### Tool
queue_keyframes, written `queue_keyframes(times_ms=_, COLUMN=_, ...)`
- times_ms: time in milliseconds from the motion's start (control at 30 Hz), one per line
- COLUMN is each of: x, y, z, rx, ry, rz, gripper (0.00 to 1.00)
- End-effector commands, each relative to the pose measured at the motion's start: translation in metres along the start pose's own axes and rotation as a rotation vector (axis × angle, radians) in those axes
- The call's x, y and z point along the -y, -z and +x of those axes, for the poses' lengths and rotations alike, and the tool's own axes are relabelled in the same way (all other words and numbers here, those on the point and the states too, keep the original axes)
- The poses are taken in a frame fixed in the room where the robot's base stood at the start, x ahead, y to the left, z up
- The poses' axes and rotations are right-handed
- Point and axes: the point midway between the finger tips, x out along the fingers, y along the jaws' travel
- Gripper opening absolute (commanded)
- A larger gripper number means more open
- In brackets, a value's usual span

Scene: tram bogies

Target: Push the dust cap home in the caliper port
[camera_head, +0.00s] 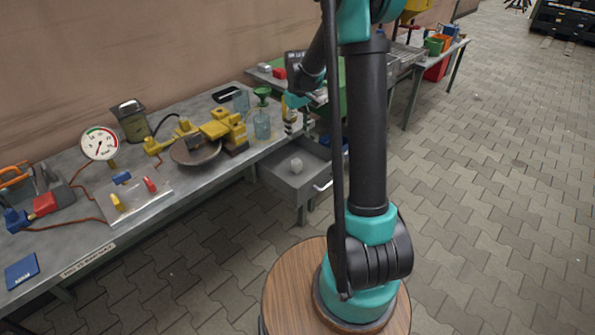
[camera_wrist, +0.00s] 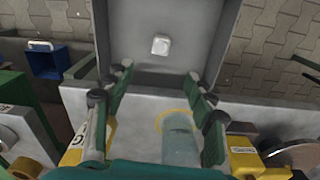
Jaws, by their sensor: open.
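A yellow caliper (camera_head: 222,128) sits on the bench beside a dark round disc (camera_head: 195,150); its port cannot be made out. A small whitish block-like piece (camera_head: 296,165) lies in the open drawer (camera_head: 275,182). It also shows in the wrist view (camera_wrist: 160,45). I cannot tell whether it is the dust cap, and no other piece is clearly the cap. My gripper (camera_wrist: 158,78) is open, with nothing between its fingers. In the head view it is over the bench's right end, right of the caliper and above the drawer, partly hidden by my arm.
A clear jar (camera_head: 262,126) stands on the bench right of the caliper, close below my fingers in the wrist view (camera_wrist: 178,138). The paved floor at right is clear.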

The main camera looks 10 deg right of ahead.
Motion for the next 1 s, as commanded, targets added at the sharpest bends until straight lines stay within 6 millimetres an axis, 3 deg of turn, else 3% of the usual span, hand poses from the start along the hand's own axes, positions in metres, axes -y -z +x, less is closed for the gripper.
queue_keyframes(times_ms=167, x=-0.003, y=0.01, z=0.005, rx=0.012, ry=0.006, rz=-0.02, gripper=0.55)
queue_keyframes(times_ms=567, x=-0.003, y=0.01, z=0.009, rx=0.012, ry=0.006, rz=-0.021, gripper=0.55)
queue_keyframes(times_ms=1000, x=-0.003, y=0.009, z=0.088, rx=0.012, ry=0.006, rz=-0.02, gripper=0.55)
